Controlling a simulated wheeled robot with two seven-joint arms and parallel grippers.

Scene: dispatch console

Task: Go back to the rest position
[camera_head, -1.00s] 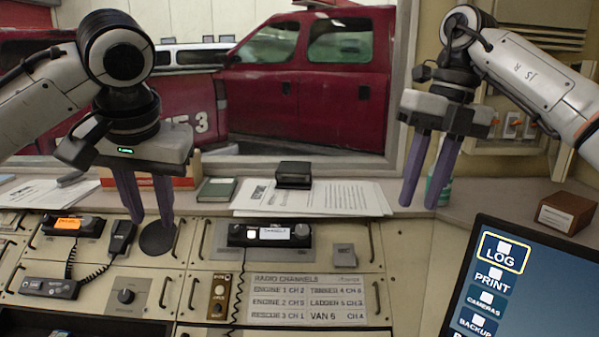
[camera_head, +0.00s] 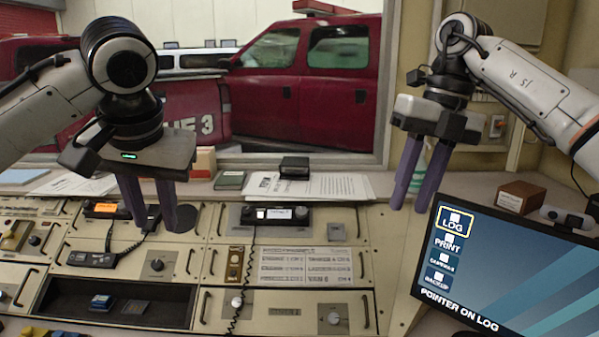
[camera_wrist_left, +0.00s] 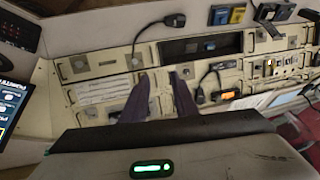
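My left gripper (camera_head: 152,212) hangs on the left above the console, its two purple fingers pointing down with a gap between them. Nothing is between the fingers, and in the left wrist view the same gripper (camera_wrist_left: 160,98) also shows parted, empty fingers. My right gripper (camera_head: 408,192) hangs on the right, left of the monitor, with its two purple fingers apart and nothing between them. Both grippers appear clear of the panel.
The console panel (camera_head: 205,252) carries radios, knobs and a handset (camera_head: 137,250). A monitor (camera_head: 500,270) reading "POINTER ON LOG" stands at the lower right. Papers (camera_head: 325,186) and a small black box (camera_head: 295,167) lie on the ledge. A brown box (camera_head: 520,197) sits behind the monitor.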

